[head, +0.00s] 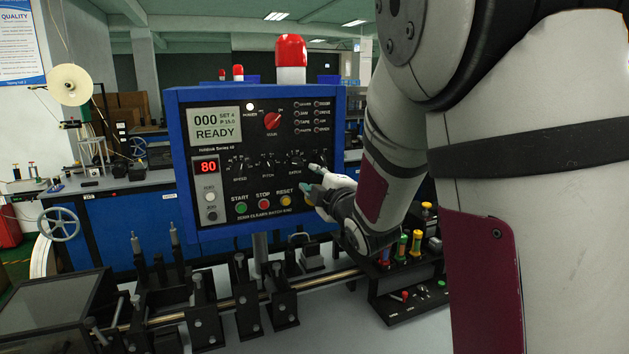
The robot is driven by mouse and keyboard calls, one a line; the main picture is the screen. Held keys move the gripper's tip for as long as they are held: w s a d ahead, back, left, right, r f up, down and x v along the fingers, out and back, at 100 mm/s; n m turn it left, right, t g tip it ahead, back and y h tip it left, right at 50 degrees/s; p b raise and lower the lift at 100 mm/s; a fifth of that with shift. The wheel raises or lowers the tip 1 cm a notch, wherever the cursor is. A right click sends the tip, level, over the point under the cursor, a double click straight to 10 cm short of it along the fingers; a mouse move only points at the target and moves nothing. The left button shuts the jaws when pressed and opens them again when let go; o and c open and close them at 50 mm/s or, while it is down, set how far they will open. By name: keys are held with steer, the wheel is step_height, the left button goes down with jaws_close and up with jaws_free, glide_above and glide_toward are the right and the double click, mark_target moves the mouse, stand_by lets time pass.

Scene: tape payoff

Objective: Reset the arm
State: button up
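My arm reaches in from the right side of the head view and covers much of that side. My gripper (312,179) is in front of the lower right part of a blue-framed control panel (215,232). Its two teal-tipped fingers are apart, with nothing visible between them. The fingers are right of and above the yellow RESET button (286,201). I cannot tell whether they touch the panel. The red STOP button (264,204) and green START button (241,208) are farther left. The panel's screen (215,126) reads "000" and "READY", and a red display (208,167) reads "80".
Below the panel, a metal shaft (222,308) runs through several black brackets on the bench. A black rack (405,303) with coloured parts stands below my arm. A tape reel (70,85) and handwheel (59,225) are at left. A red beacon (291,52) tops the panel.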

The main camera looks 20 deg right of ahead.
stand_by(0.3)
steer(key=s+a+f+m+g, duration=0.1)
steer(key=s+a+m+g, duration=0.2)
steer(key=s, duration=0.8)
steer(key=s+a+f+m+g, duration=0.1)
steer(key=s+a+m+g, duration=0.2)
steer(key=s, duration=0.9)
steer(key=s+a+f+m+g, duration=0.1)
steer(key=s+a+m+g, duration=0.1)
steer(key=s+m+g, duration=0.4)
steer(key=s+m, duration=0.3)
steer(key=s, duration=0.3)
steer(key=shift+a+f, duration=0.3)
steer(key=shift+a, duration=0.1)
